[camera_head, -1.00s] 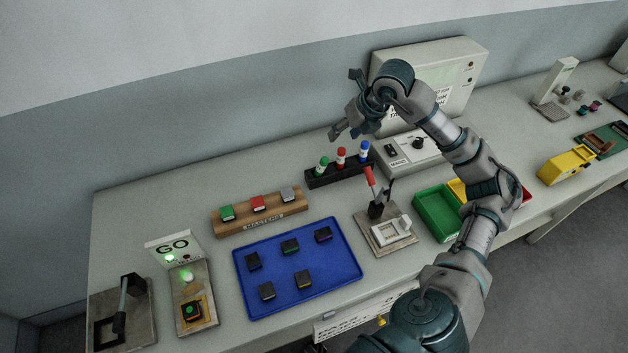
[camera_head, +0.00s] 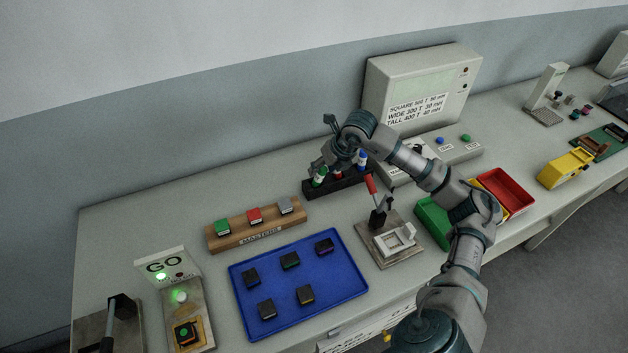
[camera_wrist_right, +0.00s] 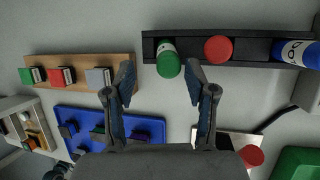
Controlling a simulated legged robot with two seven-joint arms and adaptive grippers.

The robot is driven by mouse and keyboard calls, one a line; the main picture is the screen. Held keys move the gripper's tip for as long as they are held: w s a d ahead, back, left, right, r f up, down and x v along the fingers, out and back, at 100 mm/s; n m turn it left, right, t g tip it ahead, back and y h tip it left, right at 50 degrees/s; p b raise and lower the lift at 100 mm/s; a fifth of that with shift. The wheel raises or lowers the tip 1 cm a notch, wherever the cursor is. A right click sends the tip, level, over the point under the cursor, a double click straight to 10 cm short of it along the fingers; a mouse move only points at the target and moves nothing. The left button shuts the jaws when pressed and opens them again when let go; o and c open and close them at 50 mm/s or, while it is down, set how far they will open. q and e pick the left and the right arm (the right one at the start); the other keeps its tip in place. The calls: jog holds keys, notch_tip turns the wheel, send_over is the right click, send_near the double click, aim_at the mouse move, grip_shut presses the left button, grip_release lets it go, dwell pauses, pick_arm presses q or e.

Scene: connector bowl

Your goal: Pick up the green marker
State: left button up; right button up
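The green marker (camera_head: 320,178) stands upright in the black marker holder (camera_head: 351,187), at its left end, beside the red and blue markers. In the right wrist view its green cap (camera_wrist_right: 168,64) lies between and just ahead of the fingertips. My right gripper (camera_wrist_right: 161,75) is open, with its two fingers spread and empty. In the head view my right gripper (camera_head: 317,166) is right above the green marker and partly hides it. Whether a finger touches the marker cannot be told. My left gripper is not in view.
The red marker (camera_wrist_right: 218,49) and blue marker (camera_wrist_right: 297,52) stand close by in the same holder. A lever fixture (camera_head: 390,237) is in front of the holder. A wooden masters block (camera_head: 257,226) and a blue tray (camera_head: 298,279) lie to the left.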

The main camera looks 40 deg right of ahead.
aim_at(314, 179)
jog(key=f, duration=0.1)
jog(key=w+d+f, duration=0.1)
jog(key=f, duration=0.1)
jog(key=w+f, duration=0.1)
jog(key=f, duration=0.1)
jog(key=shift+w+d+f+b, duration=0.1)
jog(key=shift+w+d+b, duration=0.05)
jog(key=shift+d+b, duration=0.2)
jog(key=shift+d, duration=0.1)
jog(key=shift+a, duration=0.2)
jog(key=shift+a+r, duration=0.2)
jog(key=shift+a, duration=0.15)
jog(key=shift+c, duration=1)
jog(key=shift+a+r, duration=0.1)
jog(key=shift+a, duration=0.25)
jog(key=c, duration=0.4)
jog(key=shift+a+r, duration=0.1)
jog(key=shift+a, duration=0.05)
grip_shut()
jog(key=shift+d, duration=0.65)
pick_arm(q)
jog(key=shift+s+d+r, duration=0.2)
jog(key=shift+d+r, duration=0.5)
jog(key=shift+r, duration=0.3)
pick_arm(e)
jog(key=shift+a, duration=0.1)
